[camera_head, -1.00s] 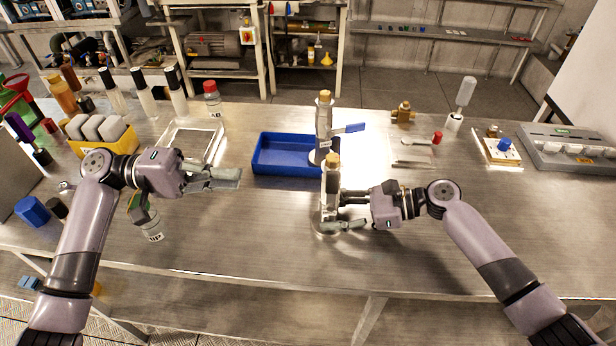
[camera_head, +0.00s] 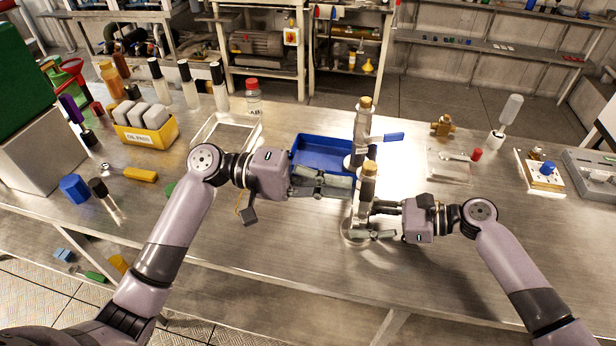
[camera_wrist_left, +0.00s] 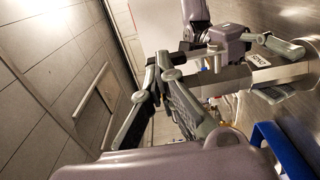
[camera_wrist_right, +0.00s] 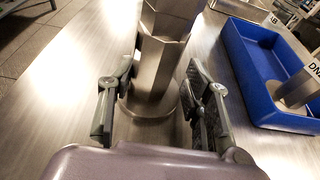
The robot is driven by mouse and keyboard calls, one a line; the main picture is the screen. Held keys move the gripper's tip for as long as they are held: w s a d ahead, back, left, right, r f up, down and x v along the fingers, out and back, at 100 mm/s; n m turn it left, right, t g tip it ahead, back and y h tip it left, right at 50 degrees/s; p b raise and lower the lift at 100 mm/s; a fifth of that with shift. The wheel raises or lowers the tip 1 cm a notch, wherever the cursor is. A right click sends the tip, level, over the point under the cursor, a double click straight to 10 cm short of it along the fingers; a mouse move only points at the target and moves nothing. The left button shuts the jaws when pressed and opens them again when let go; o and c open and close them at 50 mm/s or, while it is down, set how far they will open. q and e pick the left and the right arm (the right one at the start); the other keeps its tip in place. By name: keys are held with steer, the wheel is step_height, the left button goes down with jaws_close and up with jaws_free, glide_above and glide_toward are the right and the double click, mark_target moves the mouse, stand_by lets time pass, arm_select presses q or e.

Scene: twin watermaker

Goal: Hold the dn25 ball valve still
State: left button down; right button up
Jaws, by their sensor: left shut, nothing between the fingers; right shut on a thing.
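The upright metal ball valve (camera_head: 366,190) with a tan top stands on a round base on the bench. Its lower body also shows in the right wrist view (camera_wrist_right: 160,70). My right gripper (camera_head: 372,222) is shut on it, with one finger on either side in the right wrist view (camera_wrist_right: 160,105). My left gripper (camera_head: 350,188) is shut and empty, its fingertips just left of the valve in the head view. Whether they touch it I cannot tell.
A yellow bin (camera_head: 147,137), several bottles and an empty metal tray (camera_head: 226,132) are at left. The bench front at right is clear.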

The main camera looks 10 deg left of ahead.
arm_select(q)
steer(key=shift+d, duration=0.6)
